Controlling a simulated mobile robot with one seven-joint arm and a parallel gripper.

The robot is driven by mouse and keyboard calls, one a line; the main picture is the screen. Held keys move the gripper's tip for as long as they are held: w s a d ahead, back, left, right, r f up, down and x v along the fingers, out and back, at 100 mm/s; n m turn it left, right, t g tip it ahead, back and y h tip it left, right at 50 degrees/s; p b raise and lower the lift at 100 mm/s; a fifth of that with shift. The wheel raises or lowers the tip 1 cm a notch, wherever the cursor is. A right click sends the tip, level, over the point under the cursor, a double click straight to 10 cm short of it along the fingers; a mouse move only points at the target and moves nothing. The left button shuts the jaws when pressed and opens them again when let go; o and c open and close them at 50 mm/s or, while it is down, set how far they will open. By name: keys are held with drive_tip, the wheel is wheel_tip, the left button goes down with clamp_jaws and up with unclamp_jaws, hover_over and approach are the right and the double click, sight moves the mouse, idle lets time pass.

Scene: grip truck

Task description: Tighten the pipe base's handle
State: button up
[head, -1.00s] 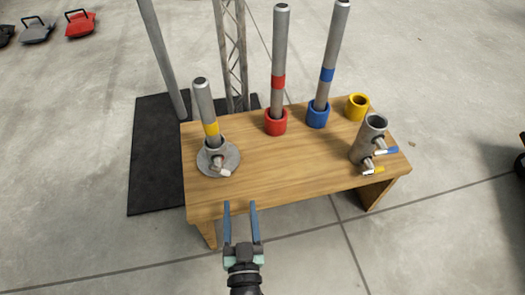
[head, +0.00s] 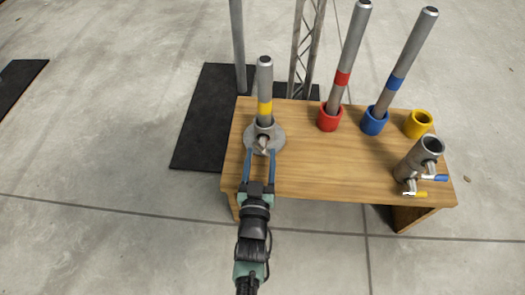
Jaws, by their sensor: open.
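The pipe base (head: 276,137) is a round grey flange with a short collar at the left end of the wooden table. A grey pipe with a yellow band (head: 265,88) stands upright in it. The base's handle (head: 263,144) sticks out from the collar toward me, small and partly hidden near my fingers. My gripper (head: 260,153) is open. Its two blue fingers reach over the table's front edge to the base, one on each side of the handle. I cannot tell whether they touch it.
A red holder (head: 330,119) and a blue holder (head: 375,122) carry banded pipes on the wooden table (head: 320,170). An empty yellow ring (head: 419,123) stands right of them. A grey double-handled coupler (head: 420,158) is at the right end. The table's middle front is clear.

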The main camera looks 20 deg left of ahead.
sight(262, 146)
drive_tip(key=shift+b+x, duration=0.5)
drive_tip(key=shift+x, duration=1.1)
